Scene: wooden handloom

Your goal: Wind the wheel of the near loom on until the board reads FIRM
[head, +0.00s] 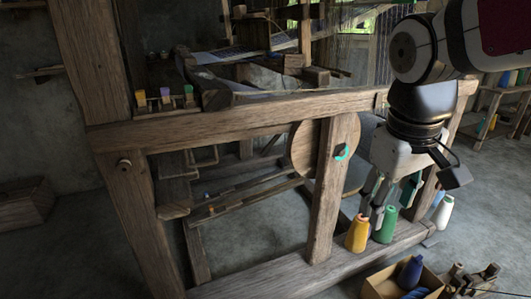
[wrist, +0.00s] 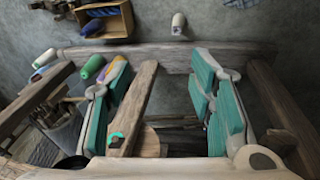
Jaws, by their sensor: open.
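The near loom's wheel (head: 303,150) is a round wooden disc partly hidden behind an upright post (head: 326,205). A small teal ring (head: 341,152) shows at the post near the wheel. It also shows in the wrist view (wrist: 116,138), with part of the wheel (wrist: 149,142) beside the post. My gripper (head: 389,200) hangs fingers down, to the right of the wheel and post, apart from the ring. In the wrist view my gripper (wrist: 160,70) has its teal-padded fingers wide apart with nothing held. I see no readable board in either view.
A yellow spool (head: 357,233) and a green spool (head: 385,225) stand on the loom's lower rail (head: 290,275) below my gripper. A box (head: 380,287) with a blue spool sits on the floor at front right. Small coloured spools (head: 165,96) stand on the upper left beam.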

